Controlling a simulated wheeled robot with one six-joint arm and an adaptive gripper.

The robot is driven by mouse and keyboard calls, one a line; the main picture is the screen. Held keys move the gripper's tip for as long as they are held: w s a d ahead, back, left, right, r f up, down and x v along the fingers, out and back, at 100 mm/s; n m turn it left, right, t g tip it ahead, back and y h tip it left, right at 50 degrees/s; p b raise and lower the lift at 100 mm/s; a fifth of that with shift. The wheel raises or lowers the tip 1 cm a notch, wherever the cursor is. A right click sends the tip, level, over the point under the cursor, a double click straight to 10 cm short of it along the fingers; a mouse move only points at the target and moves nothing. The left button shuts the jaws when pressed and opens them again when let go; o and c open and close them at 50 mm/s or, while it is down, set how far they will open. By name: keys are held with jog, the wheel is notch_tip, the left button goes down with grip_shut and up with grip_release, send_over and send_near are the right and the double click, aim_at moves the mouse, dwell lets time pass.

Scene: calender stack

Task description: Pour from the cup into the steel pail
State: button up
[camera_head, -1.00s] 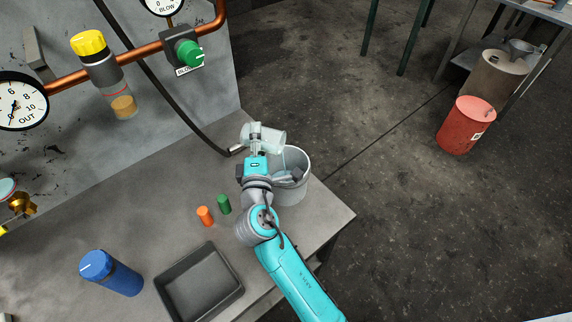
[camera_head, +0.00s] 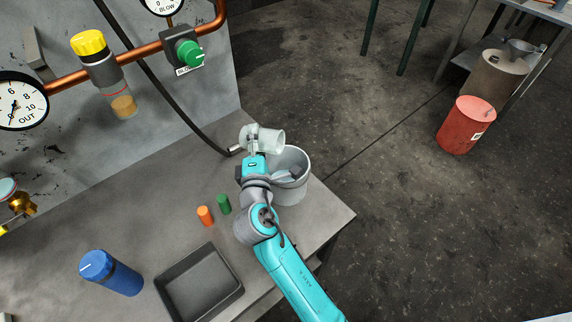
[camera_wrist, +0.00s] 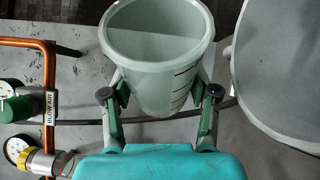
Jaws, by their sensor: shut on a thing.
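My gripper (camera_head: 252,150) is shut on a pale translucent cup (camera_head: 268,140). In the head view the cup lies tipped far over on its side, with its wide mouth to the right, above and behind the steel pail (camera_head: 291,193). In the wrist view the cup (camera_wrist: 160,75) sits between both fingers, with dark marks on its side. A pale area with a straight edge shows inside it; I cannot tell for sure whether it is liquid. The pail's round rim and wall (camera_wrist: 268,75) show at the right there, beside the cup. No stream is visible. The arm hides part of the pail.
A black tray (camera_head: 200,285) and a blue canister (camera_head: 112,272) are nearer. A black hose (camera_head: 185,115) and copper pipe (camera_head: 135,55) run along the wall at left.

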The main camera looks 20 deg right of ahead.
jog(key=shift+w+a+n, duration=0.15)
jog(key=shift+a+n, duration=0.05)
jog(key=shift+n, duration=0.3)
